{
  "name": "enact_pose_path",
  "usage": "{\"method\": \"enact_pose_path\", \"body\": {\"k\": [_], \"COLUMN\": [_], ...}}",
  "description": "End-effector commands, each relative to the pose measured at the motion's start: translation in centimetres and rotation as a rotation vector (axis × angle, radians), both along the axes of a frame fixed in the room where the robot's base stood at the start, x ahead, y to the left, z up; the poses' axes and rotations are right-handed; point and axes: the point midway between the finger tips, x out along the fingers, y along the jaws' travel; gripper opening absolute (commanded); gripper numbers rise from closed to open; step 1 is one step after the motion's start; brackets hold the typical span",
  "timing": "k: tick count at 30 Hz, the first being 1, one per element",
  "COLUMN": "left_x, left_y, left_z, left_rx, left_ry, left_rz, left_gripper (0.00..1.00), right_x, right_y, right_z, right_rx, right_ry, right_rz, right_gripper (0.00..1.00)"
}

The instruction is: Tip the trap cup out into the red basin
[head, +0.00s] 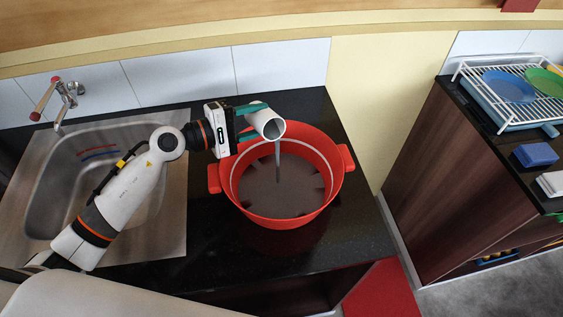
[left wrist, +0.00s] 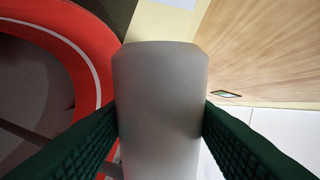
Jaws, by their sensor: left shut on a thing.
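My left gripper (head: 251,122) is shut on the white trap cup (head: 261,117) and holds it tilted over the back rim of the red basin (head: 238,205). The cup's open mouth faces down and forward, and a thin grey stream (head: 277,160) runs from it to the dark contents in the basin. In the left wrist view the cup (left wrist: 160,110) sits between the two green fingers, with the red basin (left wrist: 95,45) behind it on the left. My right gripper is not in view.
The basin stands on a black counter (head: 345,245). A steel sink (head: 165,215) with a tap (head: 66,92) is to the left. A dish rack (head: 500,95) with plates and a blue sponge-like block (head: 535,154) are on the right counter.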

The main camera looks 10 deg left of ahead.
Motion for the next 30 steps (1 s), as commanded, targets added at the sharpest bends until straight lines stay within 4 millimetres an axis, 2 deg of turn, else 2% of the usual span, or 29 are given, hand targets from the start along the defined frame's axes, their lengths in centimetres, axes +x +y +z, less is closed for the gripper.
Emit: {"method": "enact_pose_path", "body": {"k": [30], "left_x": [-0.8], "left_y": [-0.7], "left_z": [-0.2], "left_rx": [0.075], "left_ry": [-0.084], "left_rz": [0.001], "left_gripper": [0.19], "right_x": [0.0], "right_y": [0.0], "right_z": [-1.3], "right_rx": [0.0], "right_ry": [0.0], "right_rz": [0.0], "right_gripper": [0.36]}}
